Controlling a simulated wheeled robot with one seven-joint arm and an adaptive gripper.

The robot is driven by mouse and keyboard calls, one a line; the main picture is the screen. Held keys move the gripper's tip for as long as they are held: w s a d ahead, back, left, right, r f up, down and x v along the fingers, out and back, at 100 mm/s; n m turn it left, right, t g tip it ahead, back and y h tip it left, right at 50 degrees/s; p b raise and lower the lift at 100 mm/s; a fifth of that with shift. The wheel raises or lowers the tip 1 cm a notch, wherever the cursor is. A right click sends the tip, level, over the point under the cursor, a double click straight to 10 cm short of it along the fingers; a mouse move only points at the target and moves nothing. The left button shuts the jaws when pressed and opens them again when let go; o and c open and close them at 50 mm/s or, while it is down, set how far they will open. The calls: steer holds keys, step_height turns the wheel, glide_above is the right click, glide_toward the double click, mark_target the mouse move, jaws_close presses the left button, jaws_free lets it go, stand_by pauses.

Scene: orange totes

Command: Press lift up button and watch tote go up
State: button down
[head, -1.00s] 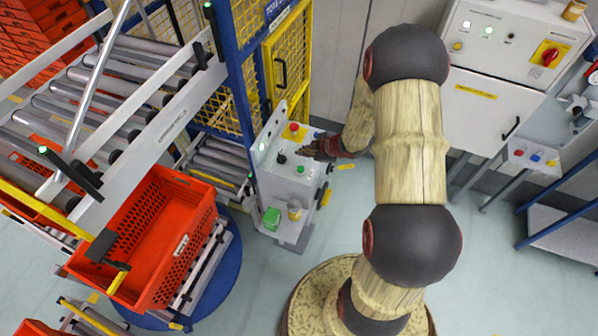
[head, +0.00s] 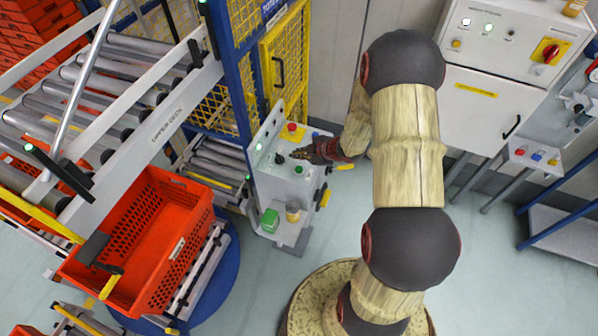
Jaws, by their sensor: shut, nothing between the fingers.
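The control box (head: 285,185) stands at the middle, beside the blue lift frame. Its sloped top carries a red button (head: 291,127), a black knob (head: 280,159) and a green button (head: 298,169). My gripper (head: 294,154) is shut and empty, low over the panel between the red and green buttons and close to the black knob. I cannot tell whether it touches anything. Part of the panel behind the gripper is hidden. An empty orange tote (head: 150,240) sits at the lower left on a roller stand above a blue round base.
A roller conveyor (head: 100,85) runs at the upper left, with stacked orange totes (head: 35,40) behind. A yellow mesh guard (head: 285,55) stands behind the control box. A grey cabinet (head: 490,105) is at the right. The floor (head: 500,270) at the lower right is clear.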

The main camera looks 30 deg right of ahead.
mark_target(298, 170)
steer(key=shift+f+b, duration=2)
steer(key=shift+f, duration=0.85)
steer(key=shift+f+b, duration=0.3)
steer(key=shift+f, duration=0.15)
